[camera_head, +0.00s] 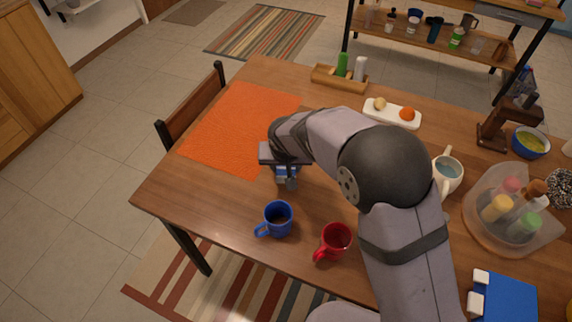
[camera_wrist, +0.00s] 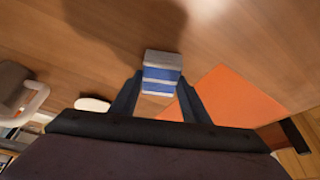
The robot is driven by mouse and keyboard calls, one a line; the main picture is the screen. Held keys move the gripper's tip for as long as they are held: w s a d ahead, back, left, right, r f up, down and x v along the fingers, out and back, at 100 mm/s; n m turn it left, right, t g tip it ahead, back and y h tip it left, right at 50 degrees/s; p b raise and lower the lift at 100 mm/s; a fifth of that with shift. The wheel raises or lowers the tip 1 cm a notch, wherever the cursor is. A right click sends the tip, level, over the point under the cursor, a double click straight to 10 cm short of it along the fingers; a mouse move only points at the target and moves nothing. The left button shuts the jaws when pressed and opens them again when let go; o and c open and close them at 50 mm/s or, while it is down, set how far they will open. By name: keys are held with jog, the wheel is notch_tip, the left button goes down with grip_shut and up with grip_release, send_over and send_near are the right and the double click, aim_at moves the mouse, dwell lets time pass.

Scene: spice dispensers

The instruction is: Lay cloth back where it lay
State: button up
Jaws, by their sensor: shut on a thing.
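My gripper (camera_head: 287,180) is over the wooden table, just right of the orange mat, and is partly covered by my own arm. It is shut on a small blue-and-white banded cloth, folded into a block (camera_wrist: 162,73). In the wrist view the cloth sits between the two fingertips, with bare wood behind it. The cloth also shows in the head view as a bit of blue (camera_head: 281,170). The flat orange mat (camera_head: 235,130) lies at the table's left; its corner shows in the wrist view (camera_wrist: 235,95). I cannot tell the cloth's exact height.
A blue mug (camera_head: 277,219) and a red mug (camera_head: 334,241) stand near the front edge. A white tray (camera_head: 385,112), a wooden caddy (camera_head: 338,79) and a clear bin (camera_head: 480,238) stand farther right or back. Bare wood (camera_head: 205,205) is free at front left.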

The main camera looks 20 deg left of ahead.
jog(key=shift+f, duration=0.15)
jog(key=o, duration=1.1)
jog(key=shift+r, duration=0.2)
